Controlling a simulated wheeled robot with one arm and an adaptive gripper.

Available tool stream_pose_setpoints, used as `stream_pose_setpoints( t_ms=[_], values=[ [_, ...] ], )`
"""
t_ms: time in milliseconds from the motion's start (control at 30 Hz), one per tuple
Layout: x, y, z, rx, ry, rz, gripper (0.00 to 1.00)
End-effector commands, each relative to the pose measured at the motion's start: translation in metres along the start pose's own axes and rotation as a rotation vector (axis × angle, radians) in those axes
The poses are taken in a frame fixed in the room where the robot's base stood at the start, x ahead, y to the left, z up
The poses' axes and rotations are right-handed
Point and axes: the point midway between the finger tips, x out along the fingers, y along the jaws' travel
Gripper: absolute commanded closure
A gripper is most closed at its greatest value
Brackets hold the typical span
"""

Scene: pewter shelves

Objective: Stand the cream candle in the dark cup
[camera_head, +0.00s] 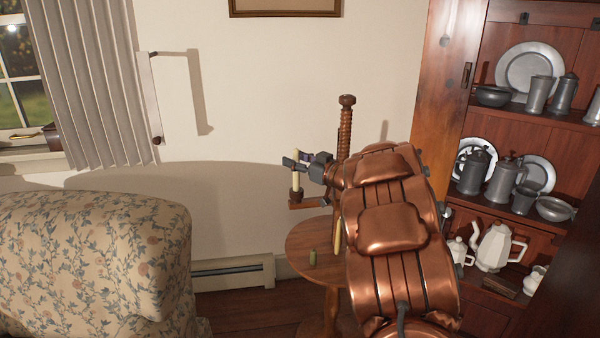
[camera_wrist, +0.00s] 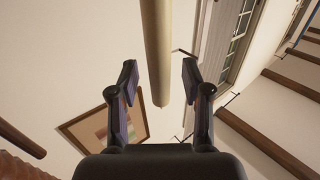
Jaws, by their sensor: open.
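The cream candle (camera_head: 296,172) stands upright on the arm of a wooden candle stand in the head view. Its lower end meets a small dark cup (camera_head: 296,193), and it appears to be in it; the exact seating is too small to tell. My gripper (camera_head: 296,162) is open at the candle's upper part. In the wrist view the candle (camera_wrist: 157,45) runs down from the top edge and its end shows between the spread fingers of my gripper (camera_wrist: 159,85). Clear gaps show on both sides of it.
The stand's screw post (camera_head: 346,130) rises close behind my gripper. A round wooden table (camera_head: 300,240) below carries a small green object (camera_head: 313,257). A pale candle-like piece (camera_head: 338,236) is partly hidden by my arm. A floral sofa (camera_head: 90,250) and pewter shelves (camera_head: 535,115) flank the stand.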

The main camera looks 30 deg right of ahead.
Motion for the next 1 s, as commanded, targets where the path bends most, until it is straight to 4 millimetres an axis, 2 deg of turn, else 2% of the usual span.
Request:
stream_pose_setpoints(
  t_ms=[200, 367, 700, 1000],
  values=[
    [-0.002, 0.0, 0.0, 0.0, 0.0, 0.001, 0.52],
    [-0.016, 0.0, -0.001, -0.002, 0.0, 0.001, 0.52],
    [-0.081, 0.001, 0.0, 0.0, 0.0, 0.006, 0.52],
    [-0.117, 0.0, 0.0, -0.001, -0.001, 0.001, 0.52]
  ],
)
